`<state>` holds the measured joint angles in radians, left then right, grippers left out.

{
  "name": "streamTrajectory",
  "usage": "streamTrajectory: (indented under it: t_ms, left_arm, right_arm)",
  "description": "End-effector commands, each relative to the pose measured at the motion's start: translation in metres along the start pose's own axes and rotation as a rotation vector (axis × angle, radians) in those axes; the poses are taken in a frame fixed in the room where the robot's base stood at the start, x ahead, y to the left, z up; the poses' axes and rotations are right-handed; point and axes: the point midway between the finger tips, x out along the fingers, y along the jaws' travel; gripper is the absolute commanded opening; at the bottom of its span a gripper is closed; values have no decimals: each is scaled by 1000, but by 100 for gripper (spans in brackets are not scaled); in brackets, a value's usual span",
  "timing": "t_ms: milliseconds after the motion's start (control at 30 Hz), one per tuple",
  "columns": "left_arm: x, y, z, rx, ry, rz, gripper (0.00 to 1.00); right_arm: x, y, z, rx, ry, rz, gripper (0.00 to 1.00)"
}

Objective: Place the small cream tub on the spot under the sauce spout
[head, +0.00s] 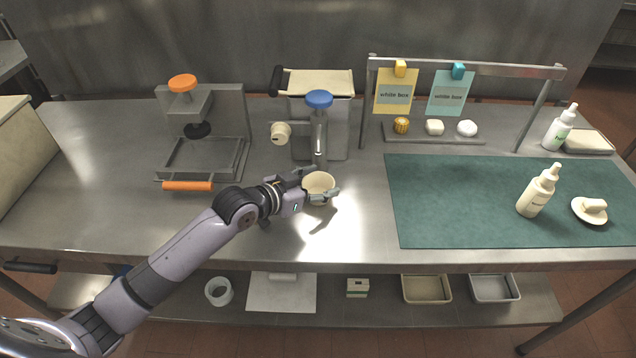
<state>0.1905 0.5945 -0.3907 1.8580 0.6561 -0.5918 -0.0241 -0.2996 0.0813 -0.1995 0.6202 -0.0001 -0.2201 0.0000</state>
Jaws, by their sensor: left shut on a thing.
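The small cream tub (319,182) is a round, open cup in the middle of the counter. My left gripper (321,188) comes in from the left and is shut on the tub, with its fingers along the tub's sides. The sauce dispenser (333,130) stands behind it, with a blue knob (319,99) on top and a metal spout (319,150) hanging down at the front. The tub is just in front of and below the spout tip in the picture. I cannot tell whether the tub touches the counter. The spot under the spout is hidden. My right gripper is not in view.
An orange-handled press (203,158) stands left of the dispenser. A green mat (460,205) at right holds a bottle (538,190) and a white dish (590,210). A rail (470,67) with two cards stands behind. The counter's front middle is clear.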

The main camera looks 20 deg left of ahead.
Motion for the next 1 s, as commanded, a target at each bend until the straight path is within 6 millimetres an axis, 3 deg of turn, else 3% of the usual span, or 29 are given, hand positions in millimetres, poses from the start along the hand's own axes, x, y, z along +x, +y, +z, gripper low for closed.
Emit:
streamTrajectory:
  t_ms: [67, 100, 367, 767, 1000]
  left_arm:
    - [1, 0, 2, 0, 0, 0, 37]
    - [1, 0, 2, 0, 0, 0, 58]
    - [0, 0, 2, 0, -1, 0, 76]
    - [-4, -1, 1, 0, -2, -1, 76]
    - [-48, -1, 2, 4, -4, -1, 76]
  right_arm:
    - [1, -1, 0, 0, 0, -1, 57]
    - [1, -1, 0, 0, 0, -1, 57]
    - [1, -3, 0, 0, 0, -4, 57]
    - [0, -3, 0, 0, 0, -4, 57]
    - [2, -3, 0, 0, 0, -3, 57]
